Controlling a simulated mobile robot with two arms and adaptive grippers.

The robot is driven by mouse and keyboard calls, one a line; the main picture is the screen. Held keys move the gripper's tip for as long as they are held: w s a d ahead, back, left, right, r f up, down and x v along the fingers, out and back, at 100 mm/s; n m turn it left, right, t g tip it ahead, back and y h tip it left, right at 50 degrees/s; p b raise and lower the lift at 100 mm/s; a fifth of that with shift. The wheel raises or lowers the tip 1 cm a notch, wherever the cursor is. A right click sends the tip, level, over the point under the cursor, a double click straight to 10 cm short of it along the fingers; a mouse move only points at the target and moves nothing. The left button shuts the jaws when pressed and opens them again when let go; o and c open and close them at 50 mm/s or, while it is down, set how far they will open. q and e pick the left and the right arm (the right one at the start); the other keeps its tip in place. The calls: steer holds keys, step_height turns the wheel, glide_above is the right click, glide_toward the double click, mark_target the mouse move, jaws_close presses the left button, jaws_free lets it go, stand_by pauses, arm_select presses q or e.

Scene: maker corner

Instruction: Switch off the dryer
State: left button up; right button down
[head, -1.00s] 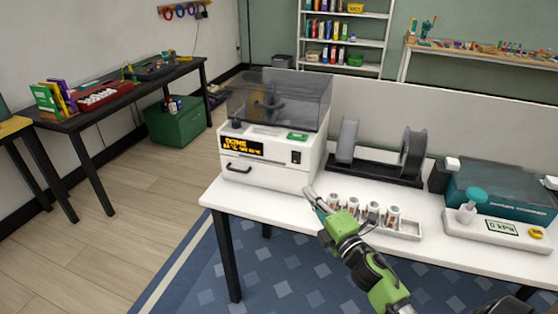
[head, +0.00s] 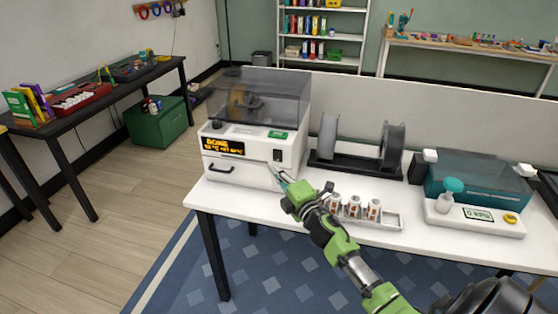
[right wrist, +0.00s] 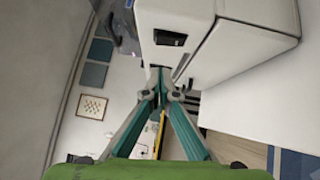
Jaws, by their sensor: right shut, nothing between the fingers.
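The dryer (head: 240,170) is a white box with a smoky clear lid (head: 258,97), standing at the left end of the white table. Its front has a lit amber display (head: 222,147), whose top line seems to read DONE, a black handle and a black rocker switch (head: 277,155) at the right. My right gripper (head: 280,174) is shut and empty, its tips just below the switch in the picture. In the right wrist view the switch (right wrist: 170,39) shows beyond the closed fingertips (right wrist: 160,74); I see no contact with it. The switch's position is too small to tell. My left gripper is not in view.
A white tray (head: 390,222) with several small bottles stands close beside my right gripper. A black spool holder (head: 345,170) is right of the dryer, and a teal-lidded machine (head: 475,180) farther right. The table's front edge is clear below the dryer.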

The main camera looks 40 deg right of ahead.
mark_target(274, 153)
steer(key=shift+w+d+r, duration=0.1)
steer(key=shift+w+d, duration=0.5)
steer(key=shift+d, duration=0.15)
steer(key=shift+w+d+r, duration=0.1)
steer(key=shift+w+d, duration=0.45)
steer(key=shift+d, duration=0.2)
steer(key=shift+w+d+r, duration=0.2)
steer(key=shift+d+r, duration=0.05)
steer(key=shift+a, duration=0.1)
